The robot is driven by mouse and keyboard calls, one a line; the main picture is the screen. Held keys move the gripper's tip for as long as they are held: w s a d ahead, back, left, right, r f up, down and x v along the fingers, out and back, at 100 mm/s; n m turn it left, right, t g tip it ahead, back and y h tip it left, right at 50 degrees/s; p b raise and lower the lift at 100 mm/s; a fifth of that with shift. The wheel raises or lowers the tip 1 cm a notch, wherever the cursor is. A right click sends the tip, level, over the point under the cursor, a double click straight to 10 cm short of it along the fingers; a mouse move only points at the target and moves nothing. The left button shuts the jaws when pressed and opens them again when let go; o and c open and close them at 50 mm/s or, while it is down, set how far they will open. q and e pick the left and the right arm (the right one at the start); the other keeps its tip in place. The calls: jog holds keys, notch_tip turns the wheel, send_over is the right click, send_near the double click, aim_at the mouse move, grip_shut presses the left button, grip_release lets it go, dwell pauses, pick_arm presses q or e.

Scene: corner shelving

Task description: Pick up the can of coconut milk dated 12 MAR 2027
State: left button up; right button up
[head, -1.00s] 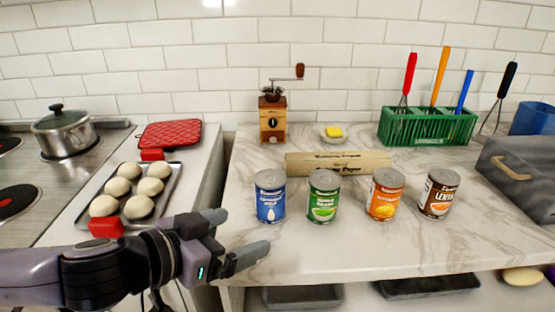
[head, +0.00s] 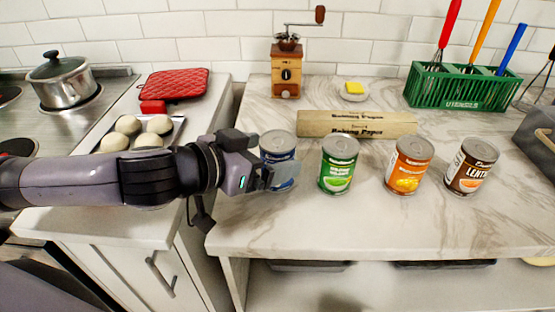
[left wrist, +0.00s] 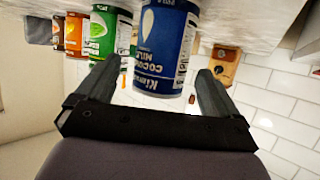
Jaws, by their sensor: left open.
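The blue coconut milk can (head: 277,147) stands upright at the left end of a row of cans on the marble counter. My left gripper (head: 268,176) is open at this can, with its fingers partly covering the can's front in the head view. In the left wrist view the blue can (left wrist: 165,45) shows between the two spread fingertips (left wrist: 157,78), with a visible gap on each side. The words "coconut milk" can be read on its label; no date is readable. My right gripper is not in view.
A green can (head: 338,166), an orange can (head: 408,167) and a brown can (head: 471,168) stand to the right. A baking paper box (head: 357,124) lies behind the cans. A coffee grinder (head: 286,75) stands at the back. The counter in front is clear.

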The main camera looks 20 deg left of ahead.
pick_arm(q)
jog(key=shift+x, duration=1.55)
jog(key=shift+r, duration=0.1)
jog(key=c, duration=1.3)
jog(key=shift+r, duration=0.1)
